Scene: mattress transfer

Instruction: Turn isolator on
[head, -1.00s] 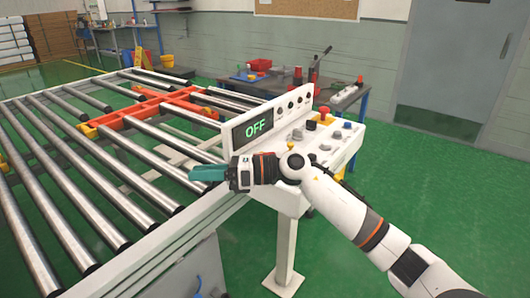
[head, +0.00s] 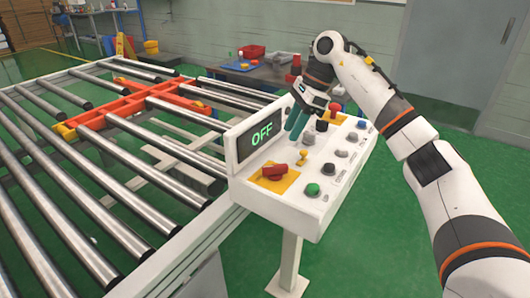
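The red rotary isolator handle (head: 274,171) sits on a yellow plate (head: 283,182) at the near left of the white control panel (head: 262,204). The handle lies roughly across the plate. The panel's display (head: 261,134) reads OFF in green. My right gripper (head: 294,130) has teal fingers pointing down over the back of the panel, above and behind the isolator. The fingers look apart with nothing between them, and they do not touch the handle. My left gripper is out of view.
A green button (head: 313,189), a small yellow knob (head: 303,157) and several dark knobs surround the isolator. A roller conveyor (head: 110,170) with an orange frame (head: 130,106) adjoins the panel on the left. A table (head: 255,72) with a red bin (head: 251,52) stands behind.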

